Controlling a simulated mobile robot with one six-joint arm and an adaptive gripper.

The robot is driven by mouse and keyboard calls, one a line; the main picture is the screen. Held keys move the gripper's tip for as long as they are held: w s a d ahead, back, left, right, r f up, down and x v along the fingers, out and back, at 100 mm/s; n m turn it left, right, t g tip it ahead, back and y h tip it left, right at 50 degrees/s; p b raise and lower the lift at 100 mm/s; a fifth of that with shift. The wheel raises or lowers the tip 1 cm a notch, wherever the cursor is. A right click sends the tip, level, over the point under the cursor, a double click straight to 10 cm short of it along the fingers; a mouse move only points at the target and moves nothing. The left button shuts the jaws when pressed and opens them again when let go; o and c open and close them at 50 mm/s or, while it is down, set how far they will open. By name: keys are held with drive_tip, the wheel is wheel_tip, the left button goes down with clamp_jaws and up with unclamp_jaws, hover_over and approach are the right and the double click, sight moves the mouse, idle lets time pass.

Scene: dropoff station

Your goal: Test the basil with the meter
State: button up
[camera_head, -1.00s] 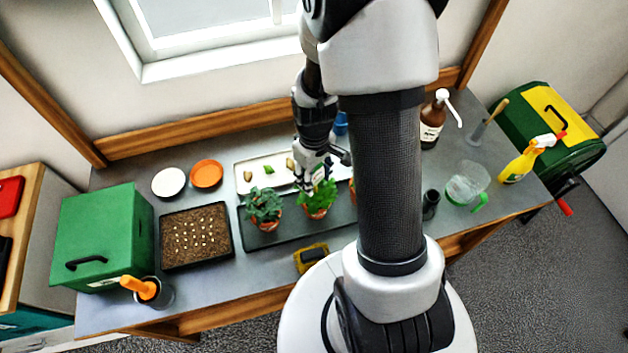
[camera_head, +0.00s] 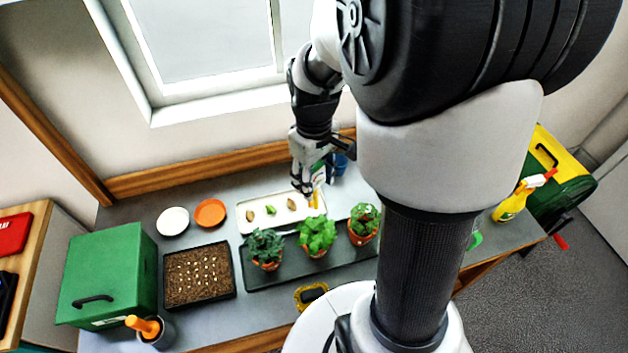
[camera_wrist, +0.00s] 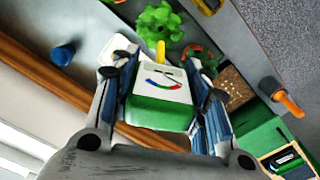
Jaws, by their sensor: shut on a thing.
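My gripper (camera_head: 312,180) is shut on the meter, a green and white body with a coloured dial (camera_wrist: 160,90) in the wrist view. Its yellow probe (camera_head: 316,199) points down over the right end of the white tray, clear of the plants. Three potted plants stand in a row: a dark curly one on the left (camera_head: 265,244), a bright green leafy one in the middle (camera_head: 318,232), and a rounder-leaved one on the right (camera_head: 364,220). No label shows which is the basil. The bright green plant also shows in the wrist view (camera_wrist: 158,28), beyond the probe.
The pots stand on a dark tray (camera_head: 290,276). Behind it is a white tray (camera_head: 245,222) with small items. A seed tray (camera_head: 199,273), green box (camera_head: 108,270), and white and orange dishes stand left. A blue cup (camera_head: 340,164) is behind my gripper.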

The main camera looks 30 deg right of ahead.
drive_tip(key=shift+r+p, duration=2.2)
drive_tip(key=shift+r, duration=0.65)
